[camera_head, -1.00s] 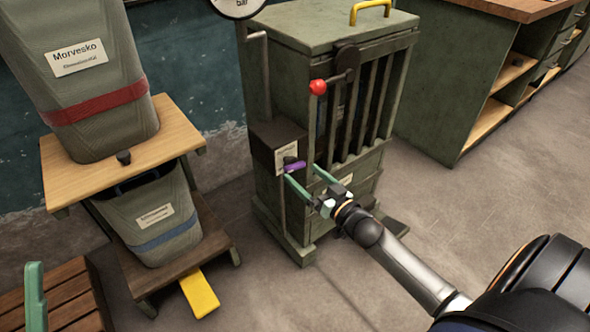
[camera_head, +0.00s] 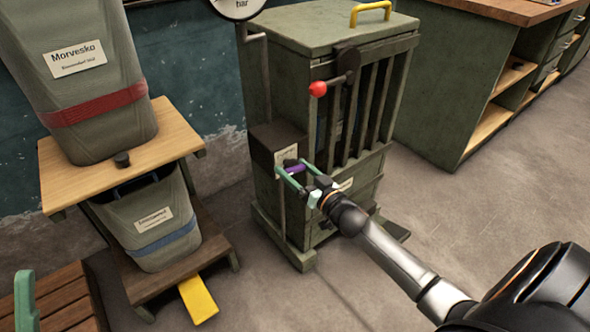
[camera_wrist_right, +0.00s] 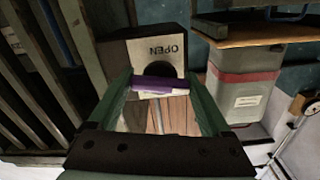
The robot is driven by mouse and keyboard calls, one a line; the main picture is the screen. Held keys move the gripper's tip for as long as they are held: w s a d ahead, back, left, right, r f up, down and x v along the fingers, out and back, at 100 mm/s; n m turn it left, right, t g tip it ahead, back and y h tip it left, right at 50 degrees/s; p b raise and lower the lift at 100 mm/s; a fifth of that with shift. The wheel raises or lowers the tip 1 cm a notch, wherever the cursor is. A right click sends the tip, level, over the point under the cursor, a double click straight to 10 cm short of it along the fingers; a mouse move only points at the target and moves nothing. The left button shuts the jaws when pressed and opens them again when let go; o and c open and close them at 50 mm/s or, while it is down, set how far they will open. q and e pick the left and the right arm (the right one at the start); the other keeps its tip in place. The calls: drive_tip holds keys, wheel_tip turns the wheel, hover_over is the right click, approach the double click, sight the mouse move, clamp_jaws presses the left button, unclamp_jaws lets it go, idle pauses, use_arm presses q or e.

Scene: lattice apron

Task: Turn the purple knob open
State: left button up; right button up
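The purple knob (camera_head: 295,168) is a short bar on a dark box at the cabinet's front left. In the right wrist view the purple knob (camera_wrist_right: 160,84) lies crosswise below the word OPEN on a pale label (camera_wrist_right: 158,58). My right gripper (camera_head: 291,167) is open, its green fingers apart with the knob between them. In the wrist view the knob's ends lie close to the fingers (camera_wrist_right: 162,88); I cannot tell whether they touch. One green finger of my left gripper (camera_head: 25,300) shows at the lower left, away from the knob.
The green cabinet (camera_head: 325,40) has a red-balled lever (camera_head: 318,89), vertical bars and a yellow handle (camera_head: 370,10). A gauge (camera_head: 238,6) stands above it. At left, a wooden stand (camera_head: 60,195) holds two bins. A workbench (camera_head: 450,90) is at right. The floor between is clear.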

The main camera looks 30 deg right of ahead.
drive_tip(key=c, duration=0.6)
drive_tip(key=shift+r+n+p, duration=0.1)
drive_tip(key=shift+n+p, duration=0.5)
drive_tip(key=shift+n, duration=0.1)
drive_tip(key=shift+c, duration=0.2)
drive_tip(key=shift+n, duration=0.6)
drive_tip(key=o, duration=1)
drive_tip(key=shift+c, duration=0.2)
drive_tip(key=shift+o, duration=1)
use_arm(q)
drive_tip(key=shift+w+a+f+n+y, duration=0.1)
drive_tip(key=shift+w+f+n+y, duration=0.05)
drive_tip(key=shift+w+n+y, duration=0.3)
drive_tip(key=shift+w+a+f+n+y, duration=0.15)
drive_tip(key=shift+w+n+y, duration=0.15)
drive_tip(key=shift+y, duration=0.25)
use_arm(e)
drive_tip(key=shift+s, duration=0.1)
